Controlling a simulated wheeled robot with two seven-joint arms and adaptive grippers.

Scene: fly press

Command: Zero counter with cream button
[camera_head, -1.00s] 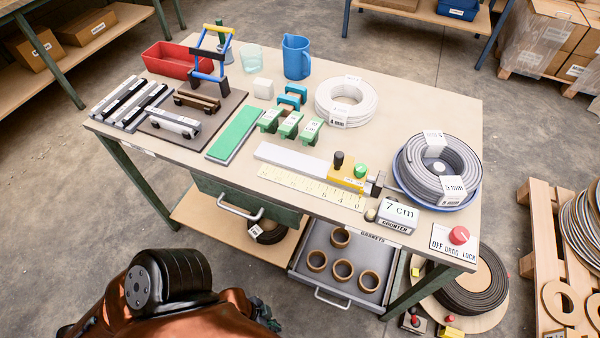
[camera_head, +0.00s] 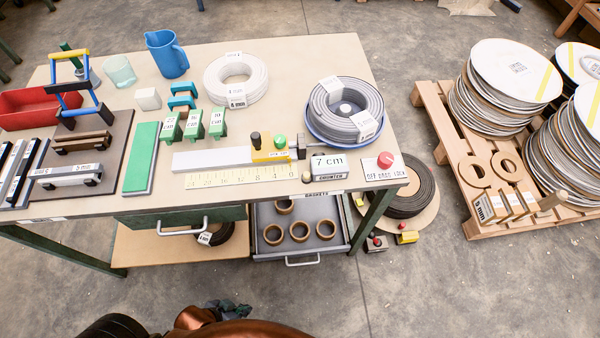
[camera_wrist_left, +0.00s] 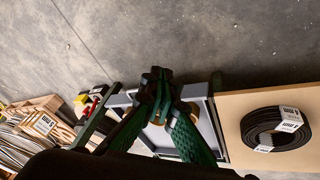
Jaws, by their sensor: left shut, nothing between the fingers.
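The counter (camera_head: 329,165) stands at the front right of the workbench and its display reads 7 cm. The small cream button (camera_head: 307,177) is at its left side, by the end of the yellow ruler. My left gripper (camera_head: 228,309) shows only partly at the bottom of the head view, in front of the bench and well short of the button. In the left wrist view my left gripper (camera_wrist_left: 158,73) is shut and empty, with its fingertips together. The button and counter are not visible in that view. My right gripper is in neither view.
A red knob (camera_head: 385,160) on an OFF/DRAG/LOCK plate is right of the counter. A grey cable coil (camera_head: 345,105) lies behind it. An open drawer (camera_head: 270,237) with brown rings juts out under the bench. A pallet (camera_head: 450,190) with reels stands at the right.

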